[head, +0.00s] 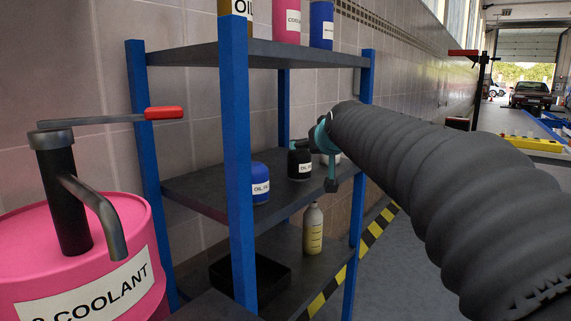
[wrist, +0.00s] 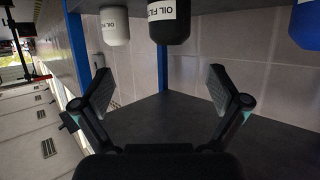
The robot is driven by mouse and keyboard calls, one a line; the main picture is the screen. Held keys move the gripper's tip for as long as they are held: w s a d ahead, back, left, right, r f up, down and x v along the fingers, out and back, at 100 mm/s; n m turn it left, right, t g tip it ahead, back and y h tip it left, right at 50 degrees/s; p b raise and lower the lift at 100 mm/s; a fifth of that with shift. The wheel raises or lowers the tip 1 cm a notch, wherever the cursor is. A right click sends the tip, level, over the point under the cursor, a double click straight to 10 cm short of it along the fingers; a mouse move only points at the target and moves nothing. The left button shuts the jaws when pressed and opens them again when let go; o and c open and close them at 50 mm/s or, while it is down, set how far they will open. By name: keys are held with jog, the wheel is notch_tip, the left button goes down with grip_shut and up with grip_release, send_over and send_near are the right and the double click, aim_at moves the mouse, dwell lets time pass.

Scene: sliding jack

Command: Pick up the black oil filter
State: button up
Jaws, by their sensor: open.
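The black oil filter (head: 299,165) stands upright on the middle shelf, between a blue oil filter (head: 260,183) and a white one (head: 333,159) partly hidden by my gripper. In the wrist view, which looks upside down, the black filter (wrist: 169,20) is at the top, cut by the frame edge. The white filter (wrist: 115,27) is left of it and the blue one (wrist: 306,24) at the far right. My gripper (wrist: 160,88) is open and empty. Its fingers are spread and apart from the black filter, which lines up roughly between them. In the head view my gripper (head: 324,155) is at the shelf's right end.
The blue-posted shelf rack (head: 238,170) has an upper shelf (head: 255,54) above the filters, holding several containers. A bottle (head: 313,230) and a black tray (head: 262,280) are lower down. A pink coolant drum (head: 90,250) with a pump stands front left.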

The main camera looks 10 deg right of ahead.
aim_at(302, 154)
jog(key=x, duration=0.3)
jog(key=a+x, duration=0.1)
jog(key=x, duration=0.3)
jog(key=shift+a+p, duration=0.15)
jog(key=shift+p, duration=0.2)
jog(key=shift+p+x, duration=0.45)
jog(key=shift+x, duration=2.5)
jog(key=shift+s+a+f, duration=0.1)
jog(key=c, duration=1.5)
